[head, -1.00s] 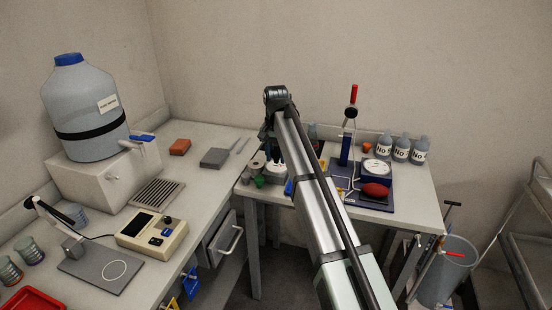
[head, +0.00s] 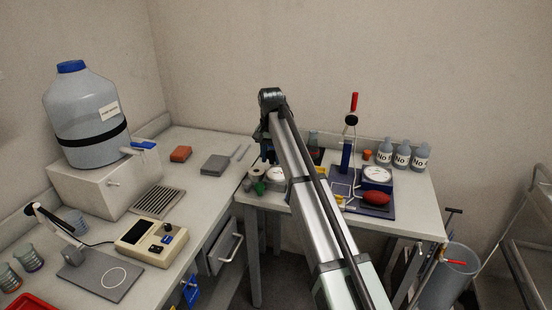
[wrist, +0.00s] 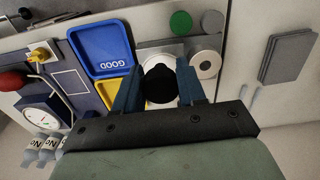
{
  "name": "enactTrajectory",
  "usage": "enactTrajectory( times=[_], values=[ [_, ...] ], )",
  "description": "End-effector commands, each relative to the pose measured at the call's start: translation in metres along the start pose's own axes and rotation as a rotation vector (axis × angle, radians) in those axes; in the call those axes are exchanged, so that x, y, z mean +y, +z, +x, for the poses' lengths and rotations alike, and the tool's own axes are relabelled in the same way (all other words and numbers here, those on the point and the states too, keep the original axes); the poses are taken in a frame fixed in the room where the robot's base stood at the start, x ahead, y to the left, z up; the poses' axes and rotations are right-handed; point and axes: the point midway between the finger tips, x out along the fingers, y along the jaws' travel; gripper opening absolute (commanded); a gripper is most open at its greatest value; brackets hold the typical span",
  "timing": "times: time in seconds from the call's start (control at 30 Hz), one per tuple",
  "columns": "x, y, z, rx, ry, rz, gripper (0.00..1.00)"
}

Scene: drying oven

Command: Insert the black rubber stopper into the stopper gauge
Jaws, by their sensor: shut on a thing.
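The black rubber stopper (wrist: 158,86) sits between the blue fingers of my gripper (wrist: 157,92) in the wrist view, and the fingers are shut on it. A white round face (wrist: 150,58) shows partly behind the stopper, beside a grey block (wrist: 180,45). I cannot tell which part is the stopper gauge's opening, nor the gap between stopper and face. In the head view my gripper (head: 267,150) is at the left end of the far table, by a white dial (head: 276,173); the stopper cannot be made out there.
A blue tray marked GOOD (wrist: 100,45) and a yellow tray (wrist: 112,92) lie left of the stopper. A green disc (wrist: 181,23) and a pale ring (wrist: 207,64) are close by. A blue stand (head: 346,155), second dial (head: 377,175) and bottles (head: 402,155) stand farther right.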

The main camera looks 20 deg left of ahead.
Motion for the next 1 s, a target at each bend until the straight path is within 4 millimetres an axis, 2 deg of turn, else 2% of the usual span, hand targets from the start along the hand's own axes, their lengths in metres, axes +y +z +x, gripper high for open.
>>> enactTrajectory(
  times=[0.03,0.2,0.37,1.0],
  values=[
    [-0.013,-0.012,0.002,-0.001,0.001,-0.001,0.11],
    [-0.050,-0.041,0.013,-0.002,0.002,-0.002,0.11],
    [-0.076,-0.058,0.023,-0.002,0.002,-0.001,0.11],
    [-0.079,-0.059,0.030,-0.001,0.002,-0.008,0.11]
  ],
)
